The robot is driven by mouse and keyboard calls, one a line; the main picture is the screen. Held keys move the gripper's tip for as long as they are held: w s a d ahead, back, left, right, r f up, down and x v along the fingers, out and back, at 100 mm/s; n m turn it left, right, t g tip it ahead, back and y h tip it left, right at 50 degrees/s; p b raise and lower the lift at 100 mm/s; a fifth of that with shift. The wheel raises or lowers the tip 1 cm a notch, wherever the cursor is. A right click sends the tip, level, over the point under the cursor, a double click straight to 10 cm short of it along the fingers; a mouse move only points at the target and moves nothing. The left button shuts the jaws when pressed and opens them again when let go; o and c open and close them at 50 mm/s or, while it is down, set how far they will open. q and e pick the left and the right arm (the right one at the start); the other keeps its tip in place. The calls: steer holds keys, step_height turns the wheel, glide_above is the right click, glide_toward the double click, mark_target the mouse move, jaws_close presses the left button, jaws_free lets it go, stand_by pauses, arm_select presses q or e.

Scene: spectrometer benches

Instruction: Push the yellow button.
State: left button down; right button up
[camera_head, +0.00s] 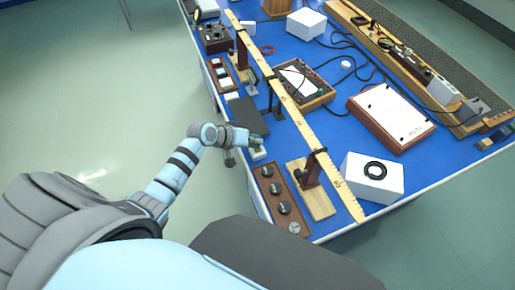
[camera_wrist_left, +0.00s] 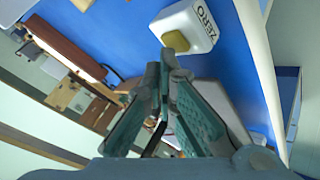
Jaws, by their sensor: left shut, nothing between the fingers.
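The yellow button (camera_wrist_left: 177,41) is on a white box marked ZERO (camera_wrist_left: 197,22), at the top of the left wrist view. My left gripper (camera_wrist_left: 160,68) is shut and empty. Its fingertips are just below the button in that picture, close to it; I cannot tell whether they touch. In the head view my left gripper (camera_head: 262,139) is over the near left edge of the blue bench. A pale box (camera_head: 258,153) shows partly beside it there, and the button cannot be made out. My right gripper is not in view.
On the blue bench (camera_head: 345,133), a long wooden ruler (camera_head: 297,112) on stands runs past my left gripper. A brown board with several dark knobs (camera_head: 283,207) lies nearer. A dark flat block (camera_head: 245,115) is just beyond. Open floor lies left.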

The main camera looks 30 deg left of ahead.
arm_select(q)
steer(key=shift+f+b, duration=0.3)
steer(key=shift+f, duration=0.15)
stand_by(0.4)
stand_by(0.3)
steer(key=shift+r+p, duration=0.9)
steer(key=shift+p, duration=0.05)
step_height(320, 180, up, 3)
steer(key=p, duration=0.3)
steer(key=shift+r+p, duration=0.65)
steer(key=shift+r, duration=0.4)
steer(key=shift+f, duration=0.1)
